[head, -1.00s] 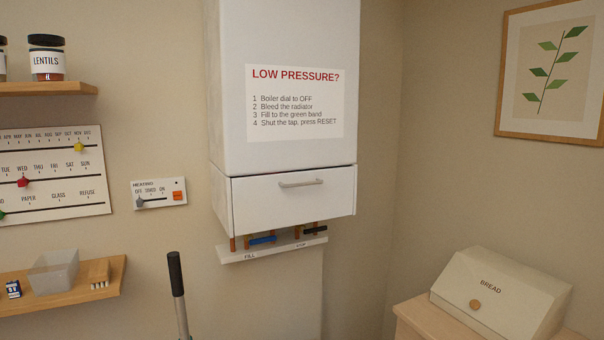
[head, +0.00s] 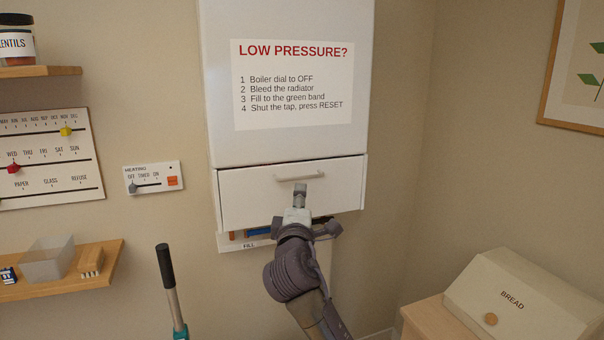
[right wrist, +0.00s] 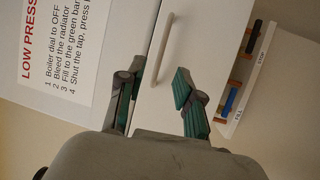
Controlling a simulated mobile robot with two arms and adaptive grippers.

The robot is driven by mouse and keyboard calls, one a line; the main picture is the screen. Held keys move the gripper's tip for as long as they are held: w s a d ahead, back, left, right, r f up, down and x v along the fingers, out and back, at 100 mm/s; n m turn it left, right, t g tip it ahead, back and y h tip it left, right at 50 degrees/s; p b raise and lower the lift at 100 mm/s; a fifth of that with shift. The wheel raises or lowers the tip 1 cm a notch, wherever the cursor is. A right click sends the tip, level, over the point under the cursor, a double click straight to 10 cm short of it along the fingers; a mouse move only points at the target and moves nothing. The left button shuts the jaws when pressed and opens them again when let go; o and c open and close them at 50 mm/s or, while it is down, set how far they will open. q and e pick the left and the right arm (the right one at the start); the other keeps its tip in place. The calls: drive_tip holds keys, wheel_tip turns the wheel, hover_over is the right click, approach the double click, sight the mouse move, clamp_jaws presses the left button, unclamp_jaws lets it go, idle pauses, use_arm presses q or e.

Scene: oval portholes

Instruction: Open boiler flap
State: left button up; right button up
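The boiler flap (head: 240,200) is a white panel at the bottom of the white wall boiler (head: 290,145). It looks closed, flush with the boiler front. Its pale bar handle (head: 299,176) runs across the upper part of the flap. My right gripper (head: 300,190) is in front of the flap, just below the handle in the head view. In the right wrist view, the fingers of my right gripper (right wrist: 155,82) are spread and empty. The handle (right wrist: 161,50) shows beyond the gap between them, apart from both fingers. My left gripper is out of view.
Below the flap, a shelf marked FILL and STOP (right wrist: 245,110) carries a blue lever (right wrist: 231,97) and a black lever (right wrist: 241,53). A heating control (head: 153,178) is on the wall at left. A dark-handled pole (head: 165,266) stands lower left. A bread bin (head: 515,305) is at right.

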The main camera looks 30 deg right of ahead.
sight(303, 178)
drive_tip(key=p+x, duration=0.2)
drive_tip(key=x, duration=0.6)
drive_tip(key=shift+w+d, duration=0.15)
drive_tip(key=shift+d, duration=0.25)
drive_tip(key=shift+w+d, duration=0.45)
drive_tip(key=shift+w, duration=0.15)
drive_tip(key=shift+c, duration=0.2)
clamp_jaws()
